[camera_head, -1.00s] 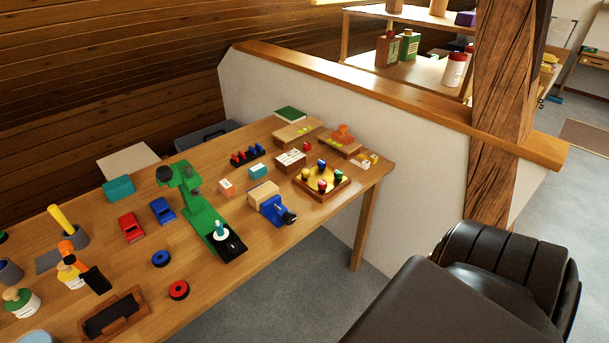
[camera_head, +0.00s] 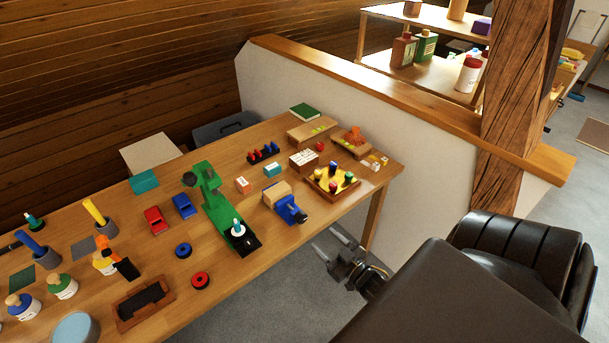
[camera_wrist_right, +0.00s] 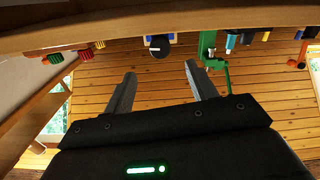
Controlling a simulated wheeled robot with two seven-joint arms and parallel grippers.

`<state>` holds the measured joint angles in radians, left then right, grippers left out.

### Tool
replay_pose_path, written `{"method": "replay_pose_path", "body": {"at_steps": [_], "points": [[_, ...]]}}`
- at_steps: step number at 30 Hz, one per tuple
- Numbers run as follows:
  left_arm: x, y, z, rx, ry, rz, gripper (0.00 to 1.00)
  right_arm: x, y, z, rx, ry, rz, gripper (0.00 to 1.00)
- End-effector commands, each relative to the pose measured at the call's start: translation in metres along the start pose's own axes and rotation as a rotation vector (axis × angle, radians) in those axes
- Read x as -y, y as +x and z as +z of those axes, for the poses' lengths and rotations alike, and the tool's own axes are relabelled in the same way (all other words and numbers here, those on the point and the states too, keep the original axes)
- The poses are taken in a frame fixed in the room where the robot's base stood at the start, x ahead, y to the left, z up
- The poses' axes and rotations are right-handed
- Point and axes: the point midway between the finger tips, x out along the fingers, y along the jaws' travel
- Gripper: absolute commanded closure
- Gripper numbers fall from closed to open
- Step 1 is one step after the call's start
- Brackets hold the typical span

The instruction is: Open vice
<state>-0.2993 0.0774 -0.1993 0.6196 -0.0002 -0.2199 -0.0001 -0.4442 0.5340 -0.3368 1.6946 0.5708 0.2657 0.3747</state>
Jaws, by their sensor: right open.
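The vice is a small blue block with a dark round knob and handle (camera_head: 290,208) at the front edge of the wooden table, with a tan wooden block (camera_head: 276,193) at its back. In the right wrist view the vice's black knob (camera_wrist_right: 159,49) shows above and between the fingers, beyond their tips. My right gripper (camera_head: 325,250) is open and empty, off the front of the table, below and right of the vice. Its two grey fingers (camera_wrist_right: 160,76) are spread wide in the wrist view. How far the jaws of the vice stand apart cannot be told. My left gripper is not in view.
A green press (camera_head: 222,212) stands left of the vice. A yellow tray with coloured pegs (camera_head: 320,187) lies to the right. The wooden table edge (camera_head: 235,270) runs above my right gripper's level. Open floor lies in front.

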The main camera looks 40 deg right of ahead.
Motion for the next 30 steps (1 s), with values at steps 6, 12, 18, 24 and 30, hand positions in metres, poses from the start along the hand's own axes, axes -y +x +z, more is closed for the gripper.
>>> {"method": "replay_pose_path", "body": {"at_steps": [6,12,18,24,30], "points": [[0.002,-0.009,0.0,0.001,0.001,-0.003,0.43,-0.001,0.039,-0.003,-0.002,-0.001,0.002,0.43],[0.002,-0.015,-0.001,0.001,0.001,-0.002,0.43,-0.001,0.074,-0.002,-0.001,0.0,0.002,0.43],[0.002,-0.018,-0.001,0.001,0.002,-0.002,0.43,-0.001,0.095,-0.001,0.0,-0.001,0.002,0.43],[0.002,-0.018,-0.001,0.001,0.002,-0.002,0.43,-0.001,0.101,0.0,0.002,-0.001,0.002,0.43],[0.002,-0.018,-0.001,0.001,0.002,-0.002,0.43,-0.001,0.101,0.0,0.002,-0.001,0.001,0.46]]}}
